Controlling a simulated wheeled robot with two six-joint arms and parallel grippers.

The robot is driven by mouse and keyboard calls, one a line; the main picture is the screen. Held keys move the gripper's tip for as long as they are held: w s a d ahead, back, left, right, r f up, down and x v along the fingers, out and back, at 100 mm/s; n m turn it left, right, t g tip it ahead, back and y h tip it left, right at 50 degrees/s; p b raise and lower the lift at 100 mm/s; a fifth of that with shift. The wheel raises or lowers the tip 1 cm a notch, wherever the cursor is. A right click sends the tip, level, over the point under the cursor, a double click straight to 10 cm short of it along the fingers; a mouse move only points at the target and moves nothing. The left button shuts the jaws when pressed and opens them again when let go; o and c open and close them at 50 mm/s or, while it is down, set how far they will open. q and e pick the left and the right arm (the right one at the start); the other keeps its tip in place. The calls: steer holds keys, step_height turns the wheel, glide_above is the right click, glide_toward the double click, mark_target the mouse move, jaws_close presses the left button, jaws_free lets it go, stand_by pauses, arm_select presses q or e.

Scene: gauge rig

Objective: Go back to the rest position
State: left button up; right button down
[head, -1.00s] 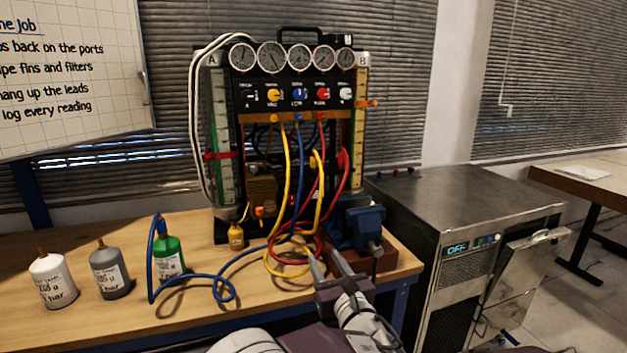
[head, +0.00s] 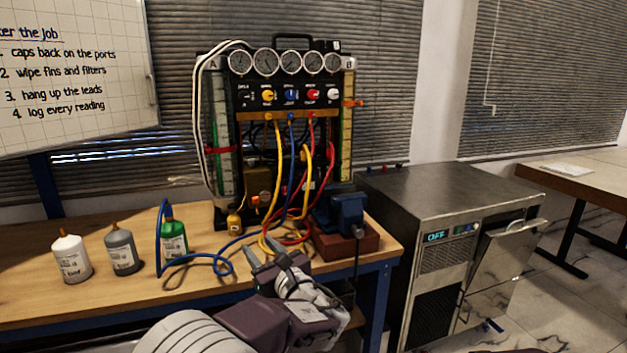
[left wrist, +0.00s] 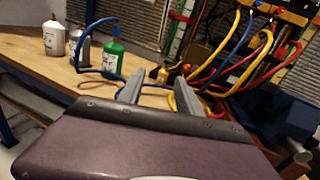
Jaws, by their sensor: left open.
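My left gripper (head: 264,257) is open and empty in the head view, in front of the bench edge and below the coiled hoses. In the left wrist view its two fingers (left wrist: 160,94) stand apart with nothing between them. The gauge rig (head: 290,98) stands on the bench behind it, with a row of dials and yellow, blue and red hoses (head: 305,165) hanging down. My right gripper is not in view.
A wooden bench (head: 110,297) carries a white bottle (head: 71,259), a grey bottle (head: 122,251) and a green bottle (head: 174,242) with a blue hose. A blue vise (head: 347,215) sits at the right. A steel machine (head: 445,205) stands beside the bench.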

arm_select(q)
steer(key=s+a+f+n+g+y, duration=0.1)
steer(key=a+f+n+g, duration=0.1)
steer(key=a, duration=0.3)
steer(key=s+a+f+n+g+y, duration=0.1)
steer(key=s+a+g, duration=0.1)
steer(key=a, duration=0.2)
steer(key=s+a+f+n+g+h, duration=0.3)
steer(key=s+a+f+n+g, duration=0.5)
steer(key=s+a+f, duration=0.5)
steer(key=s+d+f+n+g+h, duration=0.3)
steer(key=s+d+f+n+h, duration=0.3)
steer(key=s, duration=0.5)
steer(key=s+d+f+n+h, duration=0.3)
steer(key=d+f+n, duration=0.2)
steer(key=d+n, duration=0.4)
step_height(320, 180, up, 25)
steer(key=w+d+n+t+p, duration=0.1)
steer(key=w+n+p, duration=0.1)
steer(key=p, duration=2.3)
steer(key=shift+r+h, duration=0.2)
steer(key=shift+h, duration=0.1)
steer(key=shift+w+d, duration=0.1)
